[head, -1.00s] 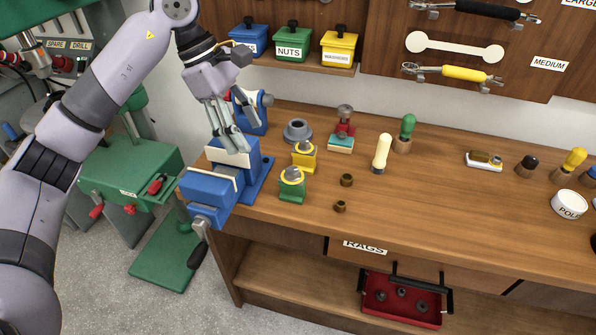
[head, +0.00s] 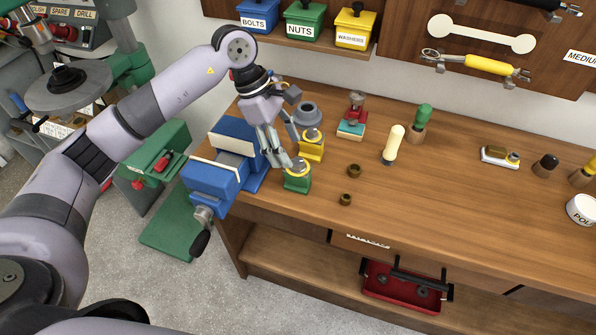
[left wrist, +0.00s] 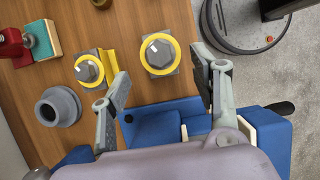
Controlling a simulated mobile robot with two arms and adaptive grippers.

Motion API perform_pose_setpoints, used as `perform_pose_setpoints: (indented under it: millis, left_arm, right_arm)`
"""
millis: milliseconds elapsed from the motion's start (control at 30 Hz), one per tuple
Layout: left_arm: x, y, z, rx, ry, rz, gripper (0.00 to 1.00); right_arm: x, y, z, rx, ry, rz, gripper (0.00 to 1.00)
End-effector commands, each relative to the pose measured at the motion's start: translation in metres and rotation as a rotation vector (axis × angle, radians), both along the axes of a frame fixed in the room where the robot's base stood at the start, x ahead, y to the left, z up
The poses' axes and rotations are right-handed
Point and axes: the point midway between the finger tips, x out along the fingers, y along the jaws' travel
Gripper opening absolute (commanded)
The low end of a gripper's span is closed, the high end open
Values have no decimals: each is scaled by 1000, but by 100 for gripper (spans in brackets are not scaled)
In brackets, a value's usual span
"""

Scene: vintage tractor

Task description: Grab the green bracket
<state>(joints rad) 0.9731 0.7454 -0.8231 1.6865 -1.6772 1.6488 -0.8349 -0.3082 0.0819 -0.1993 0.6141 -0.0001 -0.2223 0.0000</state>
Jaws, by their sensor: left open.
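The green bracket (head: 297,183), with a yellow ring on top, stands on the wooden bench just right of the blue vice. My left gripper (head: 284,160) is open and empty, pointing down close above and beside the green bracket, partly covering it. In the left wrist view the bracket, seen from above with its yellow ring and grey hex centre (left wrist: 160,54), lies ahead of and between the two spread fingers (left wrist: 165,82). I cannot tell whether a finger touches it. A similar yellow bracket (head: 311,147) stands just behind it. My right gripper is not in view.
The blue vice (head: 216,176) is close on the left at the bench edge. A grey flanged part (head: 306,112) stands behind the brackets.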

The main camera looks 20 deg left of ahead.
Motion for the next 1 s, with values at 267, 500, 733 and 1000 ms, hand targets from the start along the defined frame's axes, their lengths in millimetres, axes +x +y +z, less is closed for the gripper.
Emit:
perform_pose_setpoints:
  millis: [267, 500, 733, 1000]
  left_arm:
    - [-1, -13, -18, 0, 4, -1, 57]
    - [-1, -27, -48, -1, 2, 0, 57]
    - [0, -27, -52, 1, -1, 0, 57]
    - [0, -27, -52, 1, -1, 0, 42]
  right_arm:
    - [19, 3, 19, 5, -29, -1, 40]
    - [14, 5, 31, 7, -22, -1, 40]
    - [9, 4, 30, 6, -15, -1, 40]
    - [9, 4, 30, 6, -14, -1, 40]
